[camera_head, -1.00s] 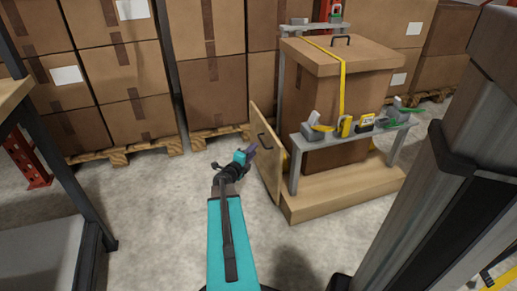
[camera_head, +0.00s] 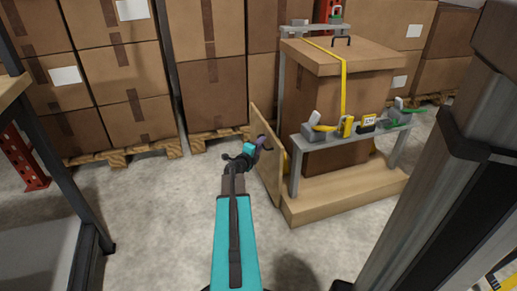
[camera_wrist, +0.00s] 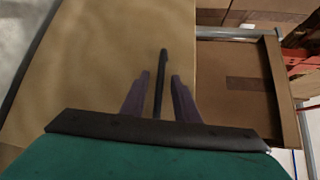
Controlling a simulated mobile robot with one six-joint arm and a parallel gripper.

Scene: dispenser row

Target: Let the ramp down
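The ramp (camera_head: 268,180) is a tan wooden panel. It stands nearly upright along the left side of a wooden platform (camera_head: 345,196). In the wrist view the ramp (camera_wrist: 90,75) fills the left and middle, with a black bar handle (camera_wrist: 162,65) on it. My gripper (camera_head: 261,142) is at the ramp's outer face, by the handle, which it largely hides in the head view. In the wrist view my gripper (camera_wrist: 160,76) is open, with one finger on each side of the handle and a gap visible on both sides.
A large cardboard box (camera_head: 322,105) with a yellow strap (camera_head: 343,85) stands on the platform. A grey rail (camera_head: 318,142) carries latches in front of it. Stacked boxes (camera_head: 130,75) line the back. Concrete floor (camera_head: 165,200) left of the ramp is clear.

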